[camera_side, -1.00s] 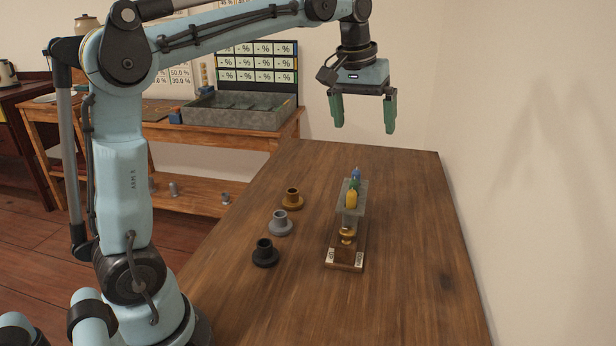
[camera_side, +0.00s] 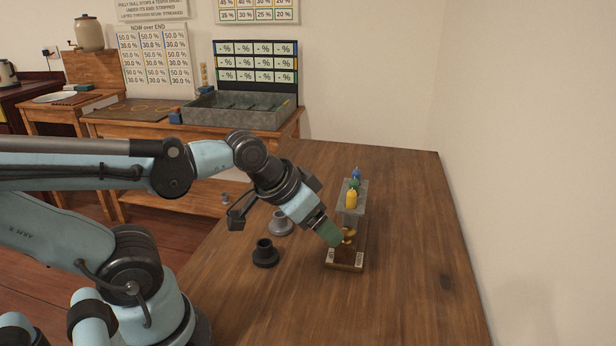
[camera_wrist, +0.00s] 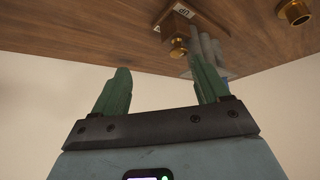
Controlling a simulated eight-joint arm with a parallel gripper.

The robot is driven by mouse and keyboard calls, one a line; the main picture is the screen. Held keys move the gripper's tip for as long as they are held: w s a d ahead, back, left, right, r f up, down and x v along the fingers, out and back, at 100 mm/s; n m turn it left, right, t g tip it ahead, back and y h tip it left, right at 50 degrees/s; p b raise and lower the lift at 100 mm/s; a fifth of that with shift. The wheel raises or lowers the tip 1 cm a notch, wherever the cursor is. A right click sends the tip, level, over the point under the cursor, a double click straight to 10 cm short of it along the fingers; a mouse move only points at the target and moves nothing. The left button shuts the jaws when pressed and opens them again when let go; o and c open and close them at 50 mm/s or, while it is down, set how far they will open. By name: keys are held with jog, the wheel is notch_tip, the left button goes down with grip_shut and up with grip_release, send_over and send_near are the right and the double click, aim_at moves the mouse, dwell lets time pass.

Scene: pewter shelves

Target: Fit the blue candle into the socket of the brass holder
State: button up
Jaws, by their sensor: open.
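The blue candle (camera_side: 356,173) stands at the far end of a row in a pale grey rack (camera_side: 350,218), behind a green and a yellow candle. My gripper (camera_side: 332,233) is low, tilted, at the near left of the rack, close to a brass knob (camera_side: 348,236). Its green fingers (camera_wrist: 163,85) are apart with nothing between them in the wrist view. The brass holder (camera_wrist: 294,13) shows at the wrist view's top right; in the side view my arm hides it.
The rack and knob are on a wooden base (camera_side: 344,266) with white labels. A grey holder (camera_side: 281,224) and a black holder (camera_side: 265,254) stand left of it on the table. The table's right side is clear, with a wall beyond. A grey tray (camera_side: 238,112) stands behind.

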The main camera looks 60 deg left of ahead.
jog(key=c, duration=0.4)
jog(key=shift+o, duration=0.2)
notch_tip(320, 180, up, 10)
jog(key=n+g, duration=0.7)
jog(key=n, duration=0.2)
send_over(356, 170)
jog(key=f, duration=0.6)
jog(key=shift+w+d+f, duration=0.2)
jog(key=shift+w+d, duration=0.05)
jog(key=shift+w, duration=0.05)
jog(key=shift+s+a+f, duration=0.15)
jog(key=shift+f, duration=1.15)
jog(key=shift+s+a+f, duration=0.1)
jog(key=shift+f, duration=1.2)
